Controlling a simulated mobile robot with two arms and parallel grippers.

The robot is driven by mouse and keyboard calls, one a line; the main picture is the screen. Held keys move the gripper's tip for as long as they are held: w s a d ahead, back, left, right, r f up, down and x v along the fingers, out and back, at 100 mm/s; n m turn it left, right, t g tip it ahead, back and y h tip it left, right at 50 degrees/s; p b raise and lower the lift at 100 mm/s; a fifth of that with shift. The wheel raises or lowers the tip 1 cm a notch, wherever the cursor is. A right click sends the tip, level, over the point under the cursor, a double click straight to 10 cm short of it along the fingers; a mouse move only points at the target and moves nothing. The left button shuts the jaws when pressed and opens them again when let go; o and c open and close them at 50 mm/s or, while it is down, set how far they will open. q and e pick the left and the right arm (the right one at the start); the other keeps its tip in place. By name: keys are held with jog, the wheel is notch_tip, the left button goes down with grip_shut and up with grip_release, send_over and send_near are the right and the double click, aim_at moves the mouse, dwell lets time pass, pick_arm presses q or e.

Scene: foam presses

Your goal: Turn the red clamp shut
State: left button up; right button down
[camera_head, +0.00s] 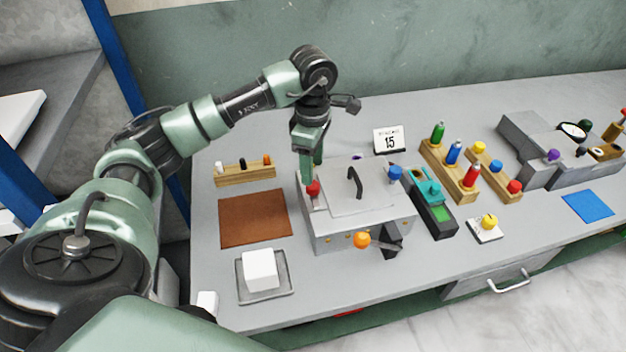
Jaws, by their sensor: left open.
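The red clamp (313,190) shows as a red knob on the left side of a grey box-shaped press (335,228). My left gripper (309,178) points down right above the red clamp, with its fingers at or just behind the knob. The gripper is open. I cannot tell whether the fingers touch the clamp, and they hide part of it. The press has a black handle (354,182) on its lid, a blue knob (395,173) at the right and a lever with an orange ball (362,240) in front. My right gripper is not in view.
Left of the press are a wooden rack with pegs (245,179), a brown mat (240,218) and a tray (286,287) with a white block (260,268). To the right are a teal device (431,205) and a rack of coloured bottles (441,163). A calendar (389,140) stands behind.

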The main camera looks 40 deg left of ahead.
aim_at(315, 194)
pick_arm(q)
notch_tip(315, 194, down, 5)
jog(key=shift+f+p, duration=0.1)
jog(key=shift+p, duration=0.7)
jog(key=shift+d+f, duration=0.1)
jog(key=shift+f, duration=0.4)
grip_shut()
